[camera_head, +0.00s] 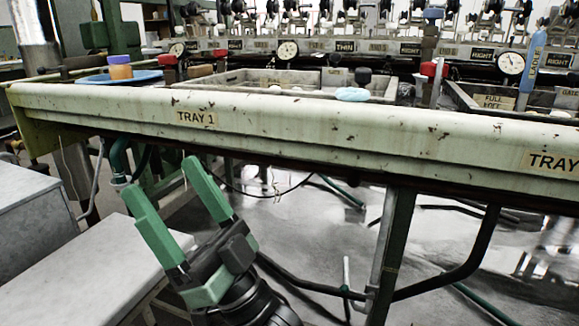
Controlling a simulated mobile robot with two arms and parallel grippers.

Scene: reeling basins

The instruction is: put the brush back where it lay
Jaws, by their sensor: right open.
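My right gripper (162,178) is in the lower left of the head view, below the front beam. Its two green fingers point up and left, spread apart with nothing between them. I cannot make out a brush for certain. A light blue oval thing (353,95) lies behind the beam's top edge by the middle basin; I cannot tell what it is. My left gripper is not in view.
The long, worn beam (300,118) labelled TRAY 1 crosses the view. A grey bench (95,275) is lower left; green legs and pipes stand below.

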